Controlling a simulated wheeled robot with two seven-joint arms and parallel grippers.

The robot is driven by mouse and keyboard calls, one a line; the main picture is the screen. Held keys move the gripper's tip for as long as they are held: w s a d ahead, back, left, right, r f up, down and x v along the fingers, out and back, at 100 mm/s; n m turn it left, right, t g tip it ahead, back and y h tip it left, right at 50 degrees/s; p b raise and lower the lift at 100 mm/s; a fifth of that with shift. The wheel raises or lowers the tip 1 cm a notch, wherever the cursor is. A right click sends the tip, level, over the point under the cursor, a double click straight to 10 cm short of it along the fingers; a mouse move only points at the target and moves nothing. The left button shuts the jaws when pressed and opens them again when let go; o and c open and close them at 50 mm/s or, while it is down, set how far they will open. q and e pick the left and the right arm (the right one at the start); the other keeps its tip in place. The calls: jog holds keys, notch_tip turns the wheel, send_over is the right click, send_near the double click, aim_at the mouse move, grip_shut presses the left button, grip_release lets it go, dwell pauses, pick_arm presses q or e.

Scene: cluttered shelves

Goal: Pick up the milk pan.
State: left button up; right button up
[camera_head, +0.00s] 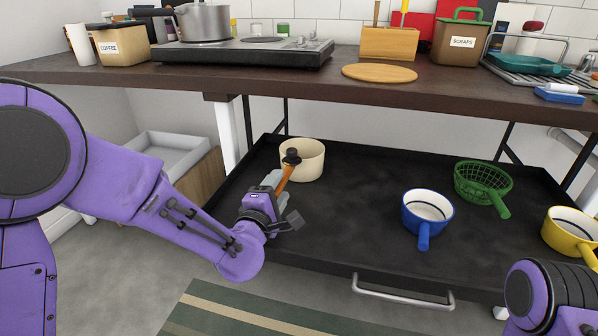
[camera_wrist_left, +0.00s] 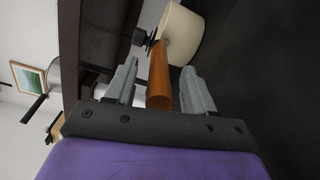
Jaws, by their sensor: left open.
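A cream pan (camera_head: 303,164) with an orange-brown wooden handle (camera_head: 285,177) stands at the back left of the dark pull-out tray; I take it as the milk pan. A black fitting (camera_head: 291,157) sits where the handle meets the pan. My left gripper (camera_head: 283,198) is at the handle and open. In the left wrist view the pan (camera_wrist_left: 184,38) is ahead, and the handle (camera_wrist_left: 160,78) lies between the two grey fingers (camera_wrist_left: 160,84), with a visible gap at each side. My right gripper is out of view; only part of my right arm shows at lower right.
The dark tray (camera_head: 345,230) also holds a blue pan (camera_head: 413,215), a green strainer (camera_head: 477,184) and a yellow pan (camera_head: 566,236). A countertop (camera_head: 300,80) with a hob overhangs behind. The tray's middle is clear. A metal handle (camera_head: 400,295) runs along its front.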

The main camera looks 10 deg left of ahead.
pick_arm(q)
grip_shut()
